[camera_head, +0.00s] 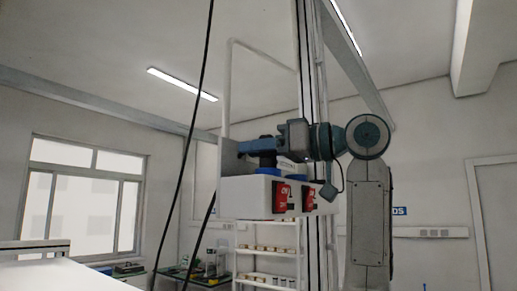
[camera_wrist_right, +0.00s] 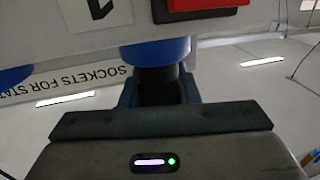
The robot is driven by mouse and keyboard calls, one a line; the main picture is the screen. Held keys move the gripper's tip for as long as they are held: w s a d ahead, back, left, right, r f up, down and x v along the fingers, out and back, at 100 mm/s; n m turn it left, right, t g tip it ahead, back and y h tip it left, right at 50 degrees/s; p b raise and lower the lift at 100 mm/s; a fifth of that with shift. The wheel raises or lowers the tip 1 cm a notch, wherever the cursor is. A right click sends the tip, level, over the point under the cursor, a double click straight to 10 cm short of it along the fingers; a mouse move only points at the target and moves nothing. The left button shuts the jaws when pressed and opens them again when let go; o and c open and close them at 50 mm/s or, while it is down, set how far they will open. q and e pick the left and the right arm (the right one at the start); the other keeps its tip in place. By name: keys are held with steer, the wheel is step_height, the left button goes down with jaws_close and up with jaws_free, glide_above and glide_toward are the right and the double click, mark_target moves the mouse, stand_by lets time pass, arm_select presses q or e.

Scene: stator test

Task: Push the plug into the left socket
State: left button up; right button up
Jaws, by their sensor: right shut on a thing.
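A white socket box (camera_head: 245,198) with blue sockets along its top hangs in the middle of the head view. My right gripper (camera_head: 262,146) reaches in from the right, just above the box. It is shut on a dark plug (camera_wrist_right: 158,85), which shows between its blue fingers in the right wrist view. The plug's end meets a blue socket (camera_wrist_right: 155,50); how deep it sits is hidden. Another blue socket (camera_wrist_right: 14,76) shows at the left edge of the wrist view. My left gripper is not in view.
Red switches (camera_head: 281,196) sit on the box's face. Black cables (camera_head: 187,140) hang left of the box. White shelves (camera_head: 268,262) stand behind, below it.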

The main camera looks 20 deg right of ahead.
steer(key=shift+f+b, duration=0.45)
steer(key=shift+f, duration=0.15)
stand_by(0.4)
steer(key=o, duration=1)
steer(key=shift+o, duration=0.2)
steer(key=shift+s+d+f+b, duration=0.1)
steer(key=shift+s+d+b, duration=0.1)
steer(key=shift+b, duration=0.1)
steer(key=b+v, duration=0.5)
steer(key=v, duration=0.5)
steer(key=shift+s, duration=0.1)
